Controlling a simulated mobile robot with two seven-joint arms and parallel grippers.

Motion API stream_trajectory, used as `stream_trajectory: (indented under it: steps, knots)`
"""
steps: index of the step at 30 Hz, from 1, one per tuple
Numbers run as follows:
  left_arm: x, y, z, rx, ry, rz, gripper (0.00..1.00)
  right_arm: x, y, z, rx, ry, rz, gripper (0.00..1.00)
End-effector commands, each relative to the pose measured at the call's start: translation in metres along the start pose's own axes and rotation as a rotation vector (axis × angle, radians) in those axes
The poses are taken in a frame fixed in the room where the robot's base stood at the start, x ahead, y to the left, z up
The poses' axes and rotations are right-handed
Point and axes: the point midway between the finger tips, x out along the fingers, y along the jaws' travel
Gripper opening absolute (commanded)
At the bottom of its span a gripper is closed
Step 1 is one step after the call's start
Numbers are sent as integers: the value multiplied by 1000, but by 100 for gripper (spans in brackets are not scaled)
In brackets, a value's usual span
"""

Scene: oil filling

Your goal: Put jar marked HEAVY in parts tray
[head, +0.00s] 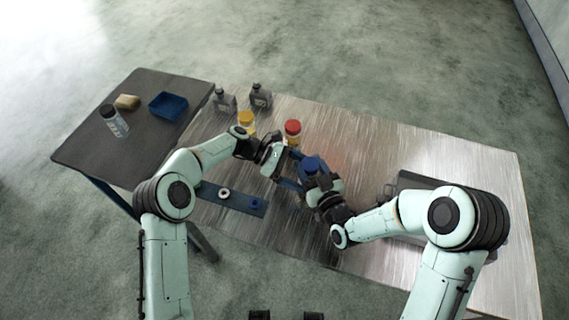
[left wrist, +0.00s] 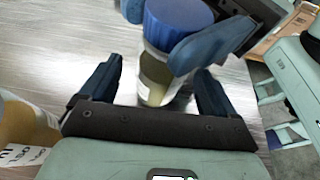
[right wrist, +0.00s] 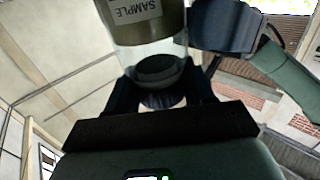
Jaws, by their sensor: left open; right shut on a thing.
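My right gripper (head: 310,178) is shut on a blue-lidded jar (head: 312,164) and holds it over the metal table. In the left wrist view the jar (left wrist: 160,78) is clear glass with yellowish contents. In the right wrist view its label (right wrist: 134,9) reads SAMPLE; I see no HEAVY marking. My left gripper (left wrist: 157,88) is open, its fingers on either side of the jar's lower part. A red-lidded jar (head: 292,130) and a yellow-lidded jar (head: 246,119) stand behind; their labels are unreadable. A dark tray-like thing (head: 412,181) lies partly under my right arm.
Two dark bottles (head: 225,101) (head: 260,96) stand at the table's back left. A blue strip (head: 235,199) with rings lies at the front left. The dark side table (head: 80,150) bears a blue tray (head: 168,106), a sponge (head: 127,101) and a clear bottle (head: 114,121). The back right is clear.

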Motion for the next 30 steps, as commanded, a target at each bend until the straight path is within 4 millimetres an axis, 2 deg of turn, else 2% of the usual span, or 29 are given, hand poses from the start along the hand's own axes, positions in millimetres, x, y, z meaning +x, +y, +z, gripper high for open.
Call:
stream_trajectory:
  steps: [3,6,18,20,21,24,25,26,27,28,30]
  knots:
    - [18,0,1,1,-1,-2,90,0,0,-1,0,2,0,0]
    - [26,0,1,1,-1,-1,90,0,0,-1,0,2,0,0]
    - [33,0,0,0,0,2,90,0,0,-1,0,2,0,0]
    - [33,0,0,0,0,2,70,0,0,-1,0,2,0,0]
    - [33,0,0,0,0,2,57,0,0,-1,0,2,0,0]
    - [32,1,0,0,1,3,29,0,0,0,0,1,-1,0]
    - [32,1,0,0,1,3,29,0,-1,0,1,1,-1,0]
    - [32,1,1,1,0,4,29,0,-1,0,1,1,-2,59]
    - [32,1,1,1,0,4,29,0,-1,0,1,1,-2,72]
    - [32,1,1,1,0,5,29,0,-1,0,1,1,-2,77]
    - [32,1,1,1,1,5,29,0,-1,0,1,1,-3,77]
